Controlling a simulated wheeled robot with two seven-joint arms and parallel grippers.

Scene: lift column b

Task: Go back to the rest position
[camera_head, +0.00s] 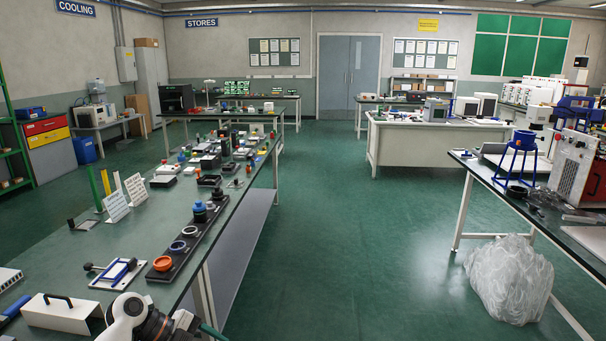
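Neither of my grippers can be made out in the head view. A rounded white and dark part shows at the bottom edge, left of centre, over the near end of the left bench (228,200). It may be a link of my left arm, and I cannot tell what lies below the picture edge. No part of my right arm shows.
The left bench holds a black tray with coloured rings (175,262), a white box with a black handle (60,313) and many small parts. A right bench (468,172) carries a blue stand (518,160). A clear plastic bag (508,280) lies on the floor below it. The green floor (335,240) between the benches is open toward the grey double doors (349,75).

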